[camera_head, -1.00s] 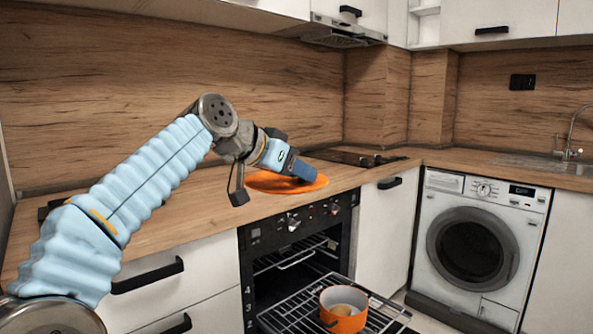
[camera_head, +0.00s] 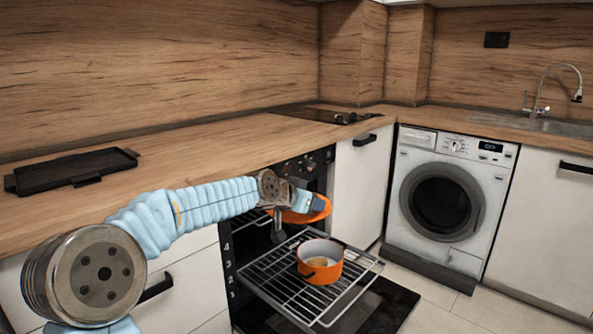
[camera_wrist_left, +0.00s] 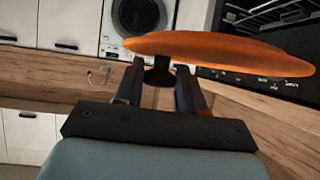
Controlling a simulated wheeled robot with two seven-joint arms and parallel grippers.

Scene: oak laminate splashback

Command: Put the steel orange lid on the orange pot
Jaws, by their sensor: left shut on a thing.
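The orange lid (camera_head: 320,211) is held in the air in front of the oven, above and a little behind the orange pot in the picture. My left gripper (camera_head: 302,201) is shut on the lid's dark knob. The wrist view shows the lid (camera_wrist_left: 225,54) with its knob (camera_wrist_left: 159,73) between the fingers (camera_wrist_left: 160,88). The orange pot (camera_head: 322,271) stands upright and uncovered on the pulled-out oven rack, with something pale inside. Lid and pot are apart. My right gripper is not in view.
The wire oven rack (camera_head: 285,291) sticks out over the lowered oven door (camera_head: 385,309). A black tray (camera_head: 75,170) lies on the wooden counter (camera_head: 190,157) at left, with a dark hob (camera_head: 318,115) further back. A washing machine (camera_head: 443,200) stands at right.

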